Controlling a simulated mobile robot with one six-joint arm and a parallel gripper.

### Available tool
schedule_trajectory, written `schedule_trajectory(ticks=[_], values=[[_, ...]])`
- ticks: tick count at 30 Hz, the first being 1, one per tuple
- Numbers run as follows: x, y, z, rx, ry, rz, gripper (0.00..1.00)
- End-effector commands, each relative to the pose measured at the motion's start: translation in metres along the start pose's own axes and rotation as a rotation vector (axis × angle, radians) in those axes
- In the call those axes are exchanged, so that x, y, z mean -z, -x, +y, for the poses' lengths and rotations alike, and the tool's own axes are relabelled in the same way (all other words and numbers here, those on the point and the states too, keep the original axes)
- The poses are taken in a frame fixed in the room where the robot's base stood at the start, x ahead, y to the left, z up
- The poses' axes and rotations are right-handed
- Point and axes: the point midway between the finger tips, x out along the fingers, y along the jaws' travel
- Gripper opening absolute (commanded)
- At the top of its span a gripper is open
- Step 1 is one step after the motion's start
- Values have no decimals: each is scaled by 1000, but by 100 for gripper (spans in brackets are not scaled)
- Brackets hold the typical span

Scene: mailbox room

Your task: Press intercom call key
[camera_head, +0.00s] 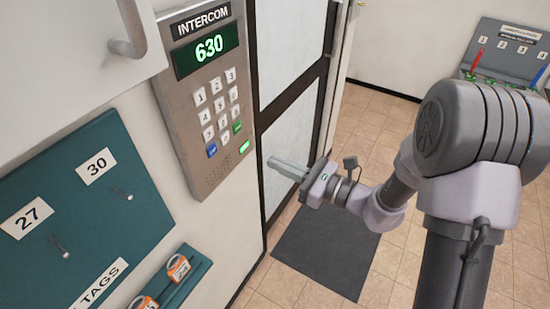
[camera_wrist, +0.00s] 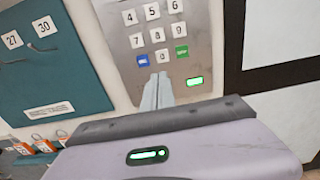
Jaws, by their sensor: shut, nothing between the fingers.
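The intercom (camera_head: 195,125) is a grey metal wall panel with a display (camera_head: 209,49) reading 630. Below are white number keys, a blue key (camera_head: 211,150) and a green key (camera_head: 237,128); the coloured keys' labels are too small to read. A lit green rectangle (camera_head: 244,147) sits lower right. My gripper (camera_head: 272,161) is shut and empty, just right of the panel's lower edge in the head view. In the wrist view, the fingers (camera_wrist: 160,78) overlap the panel just below the blue key (camera_wrist: 143,60) and green key (camera_wrist: 181,51). I see no contact.
A teal board (camera_head: 85,215) with numbered hooks hangs left of the intercom, above a small shelf holding orange tags (camera_head: 178,268). A dark-framed door (camera_head: 295,70) stands to the right. A dark mat (camera_head: 325,250) lies on the tiled floor. A grey console (camera_head: 505,55) stands far right.

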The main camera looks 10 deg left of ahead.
Motion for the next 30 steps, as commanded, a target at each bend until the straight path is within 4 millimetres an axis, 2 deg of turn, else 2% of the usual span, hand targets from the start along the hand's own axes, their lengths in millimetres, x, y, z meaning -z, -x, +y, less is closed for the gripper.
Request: schedule_trajectory(ticks=[1,3,6,17,20,30], values=[[-9,1,13,-4,-10,3,0],[-10,3,30,-5,-9,3,0],[-7,6,44,-3,-4,3,0],[-1,1,46,-3,2,2,0],[-1,-13,46,-6,3,3,0],[-1,-88,46,-5,3,2,0]])
